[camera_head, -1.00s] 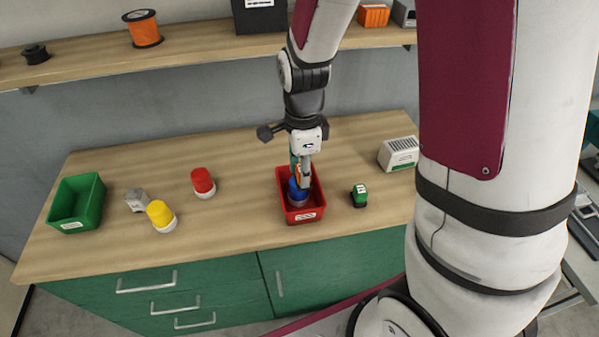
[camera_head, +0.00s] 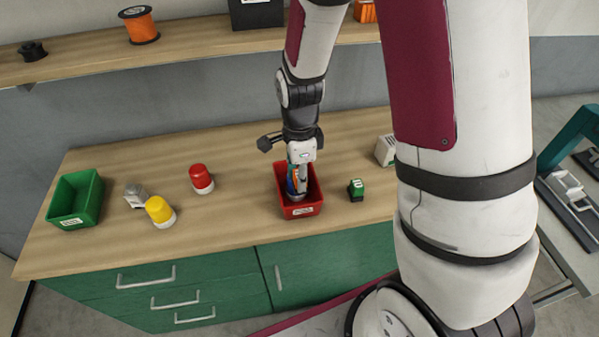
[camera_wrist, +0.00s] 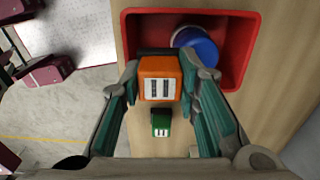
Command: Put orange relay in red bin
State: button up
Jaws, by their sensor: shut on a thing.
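The orange relay (camera_wrist: 160,68) is an orange block with a dark base and a white marked face, seen in the wrist view. My gripper (camera_wrist: 162,85) is shut on it, with a teal-padded finger on each side. In the head view my gripper (camera_head: 297,188) points down into the red bin (camera_head: 302,211). The red bin also shows in the wrist view (camera_wrist: 252,38), where the relay overlaps its near edge. A blue-topped white cylinder (camera_wrist: 198,45) lies inside the bin. In the head view the relay is mostly hidden by my gripper, and its exact height is unclear.
A green relay (camera_head: 356,189) stands right of the red bin. A red-topped (camera_head: 201,178) and a yellow-topped cylinder (camera_head: 159,210), a grey part (camera_head: 135,195) and a green bin (camera_head: 76,199) stand to the left. The shelf (camera_head: 190,52) runs behind.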

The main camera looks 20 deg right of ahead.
jog(key=shift+f, duration=0.25)
jog(key=o, duration=1.2)
jog(key=shift+c, duration=0.2)
notch_tip(320, 180, up, 13)
jog(key=s+r+n+t, duration=0.5)
jog(key=s+r+n, duration=0.9)
jog(key=n, duration=0.6)
jog(key=shift+s+d+r+t+b, duration=0.25)
jog(key=shift+r+t+b, duration=0.1)
jog(key=shift+r, duration=0.2)
